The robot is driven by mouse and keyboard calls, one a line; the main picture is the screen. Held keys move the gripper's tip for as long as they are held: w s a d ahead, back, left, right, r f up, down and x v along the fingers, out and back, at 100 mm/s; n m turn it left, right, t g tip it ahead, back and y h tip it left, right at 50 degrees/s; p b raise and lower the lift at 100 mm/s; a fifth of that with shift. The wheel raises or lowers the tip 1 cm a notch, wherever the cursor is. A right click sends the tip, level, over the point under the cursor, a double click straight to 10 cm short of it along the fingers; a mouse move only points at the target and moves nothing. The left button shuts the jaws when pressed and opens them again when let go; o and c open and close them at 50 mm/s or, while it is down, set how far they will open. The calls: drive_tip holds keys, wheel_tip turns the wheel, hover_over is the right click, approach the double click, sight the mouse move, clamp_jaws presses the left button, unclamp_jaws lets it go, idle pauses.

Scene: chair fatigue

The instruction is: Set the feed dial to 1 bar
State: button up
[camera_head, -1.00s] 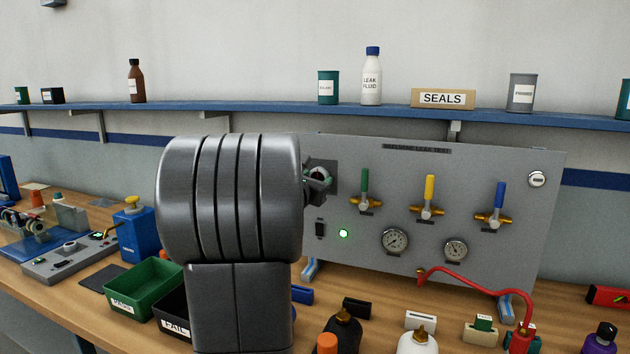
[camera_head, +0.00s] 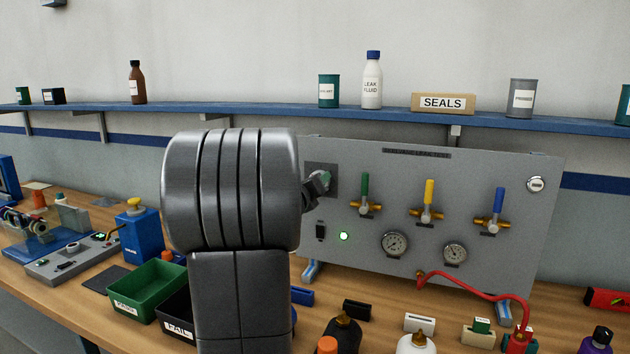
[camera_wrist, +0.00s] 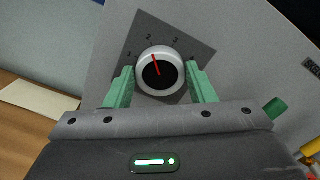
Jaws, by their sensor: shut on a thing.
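The feed dial (camera_wrist: 160,82) has a white rim, a black face and a red pointer. It sits on a dark square plate (camera_wrist: 203,48) marked with small numbers. In the wrist view the pointer leans up and slightly left, towards what looks like the 2; the 1 is further left. My gripper (camera_wrist: 160,69) has its green fingers closed on opposite sides of the dial rim. In the head view my gripper (camera_head: 320,183) is at the upper left of the grey panel (camera_head: 470,270) and hides the dial.
Green (camera_head: 365,190), yellow (camera_head: 429,190) and blue (camera_head: 499,198) valve handles stand right of my gripper. Two gauges, a lit green lamp (camera_head: 344,236) and a black switch (camera_head: 320,231) sit below. A shelf (camera_head: 250,113) runs above. Trays and bottles crowd the bench.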

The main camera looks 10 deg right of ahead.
drive_tip(key=shift+a+f+n+p, duration=0.1)
drive_tip(key=shift+n+p, duration=0.8)
drive_tip(key=shift+n, duration=1.35)
drive_tip(key=shift+f+n+p, duration=0.1)
drive_tip(key=shift+n+p, duration=0.8)
drive_tip(key=shift+n, duration=1.35)
drive_tip(key=o, duration=1)
drive_tip(key=b+v, duration=0.2)
drive_tip(key=v, duration=1.1)
drive_tip(key=shift+s+a, duration=0.25)
drive_tip(key=shift+s, duration=0.05)
